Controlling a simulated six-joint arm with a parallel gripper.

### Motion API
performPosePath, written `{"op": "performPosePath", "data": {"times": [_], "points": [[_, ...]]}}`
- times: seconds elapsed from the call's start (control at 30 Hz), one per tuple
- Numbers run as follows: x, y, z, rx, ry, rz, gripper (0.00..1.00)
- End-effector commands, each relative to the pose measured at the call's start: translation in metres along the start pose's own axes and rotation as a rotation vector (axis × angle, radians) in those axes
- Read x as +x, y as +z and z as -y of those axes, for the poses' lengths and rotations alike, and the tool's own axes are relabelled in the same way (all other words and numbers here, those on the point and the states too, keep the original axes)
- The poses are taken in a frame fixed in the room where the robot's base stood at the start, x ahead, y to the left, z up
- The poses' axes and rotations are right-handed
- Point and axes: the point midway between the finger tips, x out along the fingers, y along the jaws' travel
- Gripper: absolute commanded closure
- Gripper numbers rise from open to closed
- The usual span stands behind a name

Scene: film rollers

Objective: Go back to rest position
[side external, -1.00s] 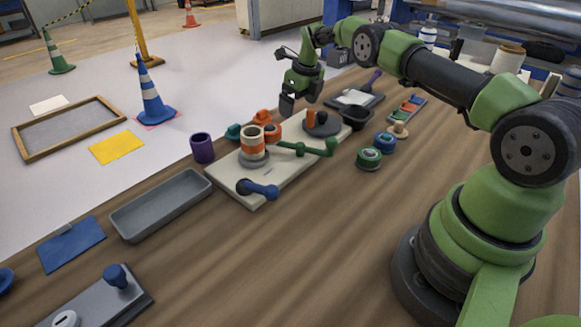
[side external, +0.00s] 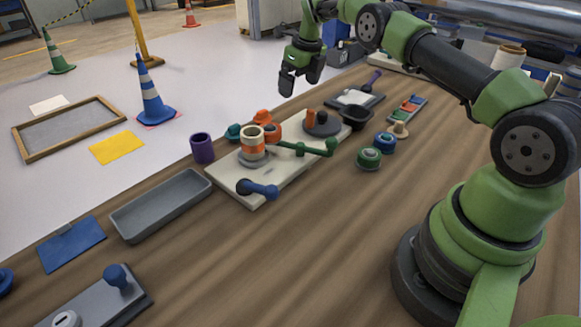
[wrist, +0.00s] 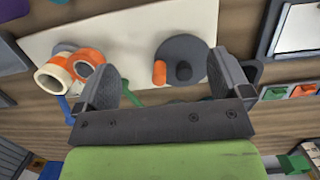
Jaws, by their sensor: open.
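My gripper (side external: 301,82) is raised above the far part of the table, and nothing is between its fingers. In the wrist view its two dark fingers (wrist: 165,85) stand wide apart over the cream board. The cream board (side external: 255,199) lies on the wooden table and carries an orange and cream roller (side external: 253,146) on a grey base. A dark round disc (side external: 322,126) with an orange peg sits at the board's far end; it also shows in the wrist view (wrist: 190,55). A green arm (side external: 305,149) and a blue arm (side external: 262,190) are on the board.
A purple cup (side external: 202,148) and an empty grey tray (side external: 160,205) stand left of the board. Green (side external: 368,158) and blue (side external: 385,142) spools, a black bowl (side external: 357,117) and a small tray of colored blocks (side external: 408,110) stand right.

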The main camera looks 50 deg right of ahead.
Motion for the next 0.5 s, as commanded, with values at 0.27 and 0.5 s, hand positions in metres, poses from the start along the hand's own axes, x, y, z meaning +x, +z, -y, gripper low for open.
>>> {"op": "performPosePath", "data": {"times": [0.27, 0.5], "points": [[-0.064, 0.013, -0.028, -0.321, -0.006, 0.056, 0.04], [-0.165, -0.007, -0.085, -0.921, -0.048, 0.151, 0.04]]}}
